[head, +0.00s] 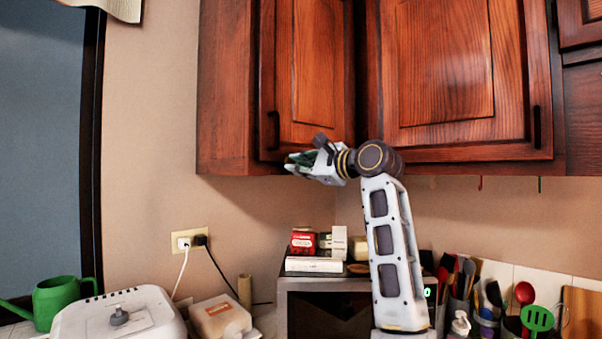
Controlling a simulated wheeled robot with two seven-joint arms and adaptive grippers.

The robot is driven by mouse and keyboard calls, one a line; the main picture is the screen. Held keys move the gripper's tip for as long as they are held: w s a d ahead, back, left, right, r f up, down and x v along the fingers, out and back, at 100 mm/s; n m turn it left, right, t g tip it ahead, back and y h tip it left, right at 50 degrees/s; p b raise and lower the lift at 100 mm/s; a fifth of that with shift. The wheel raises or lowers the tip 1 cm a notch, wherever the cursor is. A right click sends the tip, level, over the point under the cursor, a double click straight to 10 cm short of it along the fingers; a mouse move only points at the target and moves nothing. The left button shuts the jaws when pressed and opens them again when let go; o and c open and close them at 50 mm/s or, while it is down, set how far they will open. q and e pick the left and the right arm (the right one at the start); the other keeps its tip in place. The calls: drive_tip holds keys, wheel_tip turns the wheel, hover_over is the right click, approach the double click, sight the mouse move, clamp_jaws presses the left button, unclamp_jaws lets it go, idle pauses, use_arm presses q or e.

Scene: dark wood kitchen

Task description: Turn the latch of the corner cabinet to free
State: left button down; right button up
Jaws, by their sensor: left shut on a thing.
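The corner cabinet (310,70) is reddish-brown wood with a framed door and a dark upright handle (274,130) near its lower left. Its door looks closed. My left gripper (297,161) is at the cabinet's lower edge, pointing left, just right of and below the handle. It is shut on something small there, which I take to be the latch. The fingers hide the latch, so I cannot tell how it is turned. My right gripper is not in view.
A wider wall cabinet (440,70) adjoins on the right. Below stand a microwave (330,284) with small boxes (303,241) on top, a white appliance (120,314), a green watering can (63,300) and utensils (538,318).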

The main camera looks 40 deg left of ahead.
use_arm(q)
drive_tip(key=shift+s+f+n+b, duration=0.15)
drive_tip(key=shift+n+b, duration=0.3)
drive_tip(key=shift+n, duration=0.5)
drive_tip(key=shift+w+f+n+b, duration=0.1)
drive_tip(key=shift+f+n+b, duration=0.25)
drive_tip(key=shift+n, duration=0.65)
drive_tip(key=shift+s+f+n+b, duration=0.1)
drive_tip(key=shift+n+b, duration=0.4)
drive_tip(key=shift+n, duration=0.45)
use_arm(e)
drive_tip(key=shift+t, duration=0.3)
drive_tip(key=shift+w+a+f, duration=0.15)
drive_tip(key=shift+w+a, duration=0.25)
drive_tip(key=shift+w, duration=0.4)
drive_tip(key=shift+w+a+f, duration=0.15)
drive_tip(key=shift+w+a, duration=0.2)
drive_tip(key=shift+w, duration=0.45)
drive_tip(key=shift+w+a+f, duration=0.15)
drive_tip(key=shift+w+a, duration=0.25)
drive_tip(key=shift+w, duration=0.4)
use_arm(q)
drive_tip(key=c, duration=1.4)
unclamp_jaws()
drive_tip(key=d, duration=0.8)
drive_tip(key=s+d, duration=0.1)
drive_tip(key=d, duration=0.3)
